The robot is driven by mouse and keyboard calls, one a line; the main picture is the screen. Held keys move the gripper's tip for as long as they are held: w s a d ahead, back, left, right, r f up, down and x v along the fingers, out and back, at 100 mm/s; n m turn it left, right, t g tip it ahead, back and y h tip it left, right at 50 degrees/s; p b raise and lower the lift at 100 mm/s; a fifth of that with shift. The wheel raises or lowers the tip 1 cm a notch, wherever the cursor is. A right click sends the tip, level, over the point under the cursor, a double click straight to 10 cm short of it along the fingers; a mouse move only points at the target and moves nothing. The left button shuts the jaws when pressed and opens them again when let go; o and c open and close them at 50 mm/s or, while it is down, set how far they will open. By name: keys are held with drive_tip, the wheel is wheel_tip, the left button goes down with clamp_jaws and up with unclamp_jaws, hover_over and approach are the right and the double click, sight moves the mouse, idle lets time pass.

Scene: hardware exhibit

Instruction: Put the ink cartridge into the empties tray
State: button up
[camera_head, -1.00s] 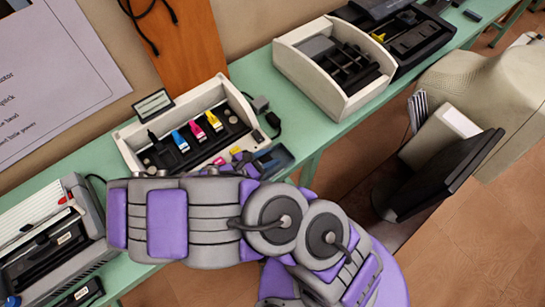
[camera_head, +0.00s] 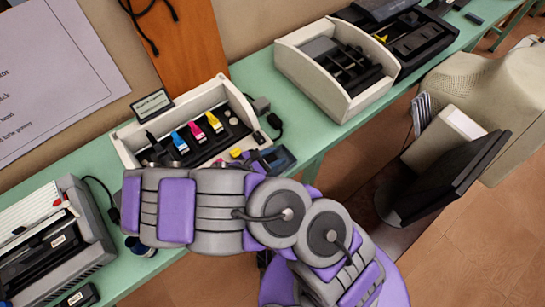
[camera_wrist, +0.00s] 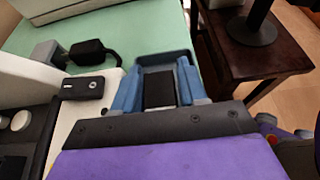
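The ink cartridge (camera_wrist: 159,88) is a black block between the two blue fingers of my gripper (camera_wrist: 160,84) in the wrist view. The fingers appear to touch it on both sides, and its near end is hidden by the gripper's palm. The empties tray (camera_wrist: 164,55) is a shallow dark blue tray. It shows just beyond and around the fingertips, with the cartridge over it; I cannot tell whether they touch. In the head view the tray (camera_head: 283,158) lies at the table's front edge, partly covered by my arm.
An open white printer (camera_head: 207,95) with black, blue, magenta and yellow cartridges stands left of the tray. Other machines stand on the green table (camera_head: 262,82). A dark stand (camera_wrist: 265,50) is to the right.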

drive_tip(key=o, duration=0.3)
drive_tip(key=shift+d, duration=0.25)
drive_tip(key=p+v, duration=0.3)
drive_tip(key=v, duration=0.9)
drive_tip(key=shift+a, duration=0.15)
drive_tip(key=s+d+r+m+g+y, duration=0.1)
drive_tip(key=s+d+r+m+g, duration=0.1)
drive_tip(key=d+r+m+g, duration=1)
drive_tip(key=s+d+r+m+t+y, duration=0.1)
drive_tip(key=s+d+r+m+y, duration=0.1)
drive_tip(key=s+r+m+y, duration=0.1)
drive_tip(key=s+d+r+m+y, duration=0.3)
drive_tip(key=s+r+m, duration=0.2)
drive_tip(key=s, duration=0.3)
drive_tip(key=s+d+r+m+t+y, duration=0.1)
drive_tip(key=s+d+r+m+y, duration=0.2)
drive_tip(key=s, duration=0.3)
drive_tip(key=shift+d+r+m+t+y, duration=0.1)
drive_tip(key=shift+r+m+t+y, duration=0.2)
drive_tip(key=shift+r+m+y, duration=0.5)
